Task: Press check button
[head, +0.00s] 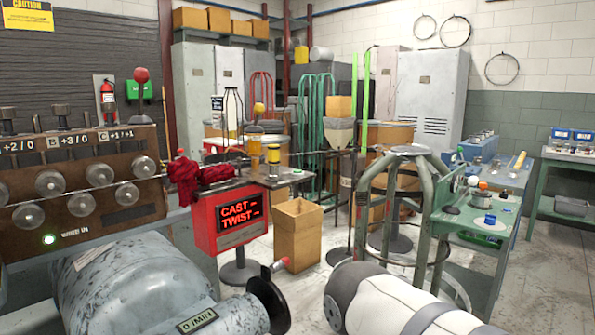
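No button with a readable "check" label shows in the head view. A red box with a lit display reading "CAST" and "TWIST" (239,216) stands left of centre, under a dark plate (262,181). A small pale piece with a green spot (297,171) sits near the plate's right end; I cannot tell if it is a button. A lit green lamp or button (49,239) is on the brown panel (135,208) at left, beside a "WIRE IN" label. Neither gripper is in view. A white and black arm link, likely mine, crosses the bottom right.
A grey drum with a "0/MIN" plate (130,285) fills the lower left. A cardboard box (298,234) stands on the floor. A green bench (480,218) with small parts and a blue piece on a white disc is at right. Grey floor shows between them.

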